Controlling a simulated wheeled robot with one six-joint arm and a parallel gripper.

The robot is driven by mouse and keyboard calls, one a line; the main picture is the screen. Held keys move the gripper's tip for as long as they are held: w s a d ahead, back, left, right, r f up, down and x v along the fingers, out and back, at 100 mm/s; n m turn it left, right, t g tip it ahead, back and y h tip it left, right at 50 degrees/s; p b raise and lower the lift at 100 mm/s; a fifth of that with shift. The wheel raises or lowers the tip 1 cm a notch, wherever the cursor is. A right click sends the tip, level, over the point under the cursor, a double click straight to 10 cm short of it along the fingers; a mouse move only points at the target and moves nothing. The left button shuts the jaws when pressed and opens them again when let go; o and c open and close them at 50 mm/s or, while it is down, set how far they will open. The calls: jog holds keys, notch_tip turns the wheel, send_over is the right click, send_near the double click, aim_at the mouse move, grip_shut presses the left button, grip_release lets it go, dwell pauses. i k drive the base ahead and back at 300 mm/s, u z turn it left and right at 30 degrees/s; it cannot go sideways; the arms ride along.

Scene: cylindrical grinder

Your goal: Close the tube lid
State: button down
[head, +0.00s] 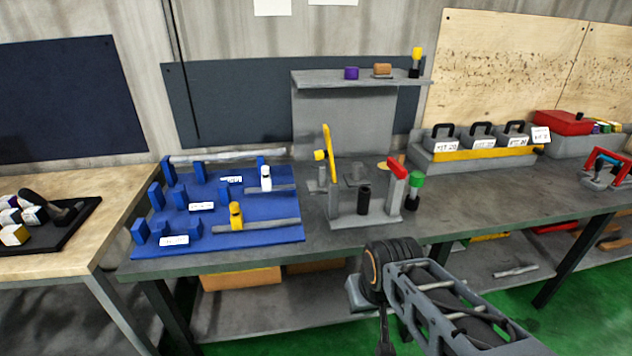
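No thing in the head view is plainly marked as the tube lid. A grey fixture (372,216) stands on the middle of the grey bench. A thin yellow disc (328,152) with a small yellow knob stands upright at its left side, seen nearly edge-on; I cannot tell if it is a lid. A black cylinder (363,200) stands upright in the fixture, and a red block (397,170) tops its right post. My arm reaches in from the lower right, in front of the bench edge. A dark narrow part of my gripper (385,338) shows low down; its fingers are unclear.
A blue rack (270,236) with white and yellow clamps lies left of the fixture. A green-topped knob (415,188) stands close on its right. A grey shelf (350,80) rises behind.

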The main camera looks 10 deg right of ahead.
aim_at(321, 155)
jog(key=u, duration=1.25)
jog(key=i, duration=1.15)
jog(key=z, duration=0.05)
